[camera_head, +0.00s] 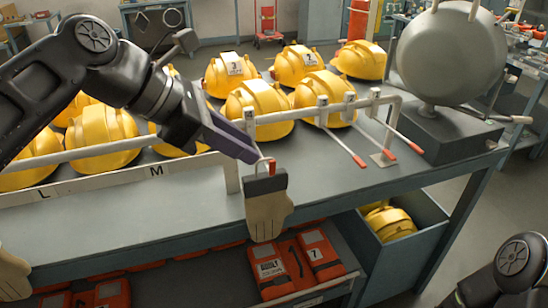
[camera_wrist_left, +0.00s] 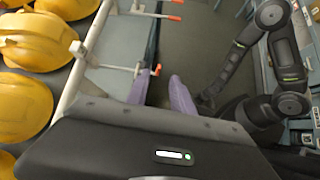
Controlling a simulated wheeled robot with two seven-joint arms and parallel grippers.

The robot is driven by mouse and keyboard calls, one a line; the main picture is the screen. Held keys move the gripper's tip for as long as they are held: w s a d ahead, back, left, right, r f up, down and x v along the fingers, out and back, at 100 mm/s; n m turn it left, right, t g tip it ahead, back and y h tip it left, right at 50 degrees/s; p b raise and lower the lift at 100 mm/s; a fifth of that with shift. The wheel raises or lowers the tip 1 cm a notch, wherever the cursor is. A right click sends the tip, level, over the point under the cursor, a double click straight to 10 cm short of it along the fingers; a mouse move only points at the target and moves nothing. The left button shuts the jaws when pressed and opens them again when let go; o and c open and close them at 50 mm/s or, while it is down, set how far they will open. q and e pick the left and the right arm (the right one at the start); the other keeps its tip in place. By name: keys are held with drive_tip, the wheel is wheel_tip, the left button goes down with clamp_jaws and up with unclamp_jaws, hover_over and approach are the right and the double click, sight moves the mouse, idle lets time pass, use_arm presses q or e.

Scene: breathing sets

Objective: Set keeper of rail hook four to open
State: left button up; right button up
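A pale rail (camera_head: 310,110) with several hooks runs along the bench. The hook nearest my left gripper has a red tip (camera_head: 272,165), and a beige glove with a dark cuff (camera_head: 268,210) hangs there. My left gripper (camera_head: 250,157) is just above and left of the nearest hook. In the left wrist view its purple fingers (camera_wrist_left: 160,80) are apart, with the red tip (camera_wrist_left: 157,69) just ahead of the gap. Contact and the keeper's state cannot be told. My right gripper is not shown.
Yellow helmets (camera_head: 255,105) sit behind the rail. A grey rounded object on a dark block (camera_head: 435,135) stands at the right end. Red cases (camera_head: 270,270) lie on the shelf below, beside a bin (camera_head: 430,235). The bench front (camera_head: 330,190) is clear.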

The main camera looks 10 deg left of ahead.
sight(270, 161)
use_arm(q)
drive_tip(key=x, duration=0.8)
drive_tip(key=shift+w, duration=0.1)
clamp_jaws()
idle(0.5)
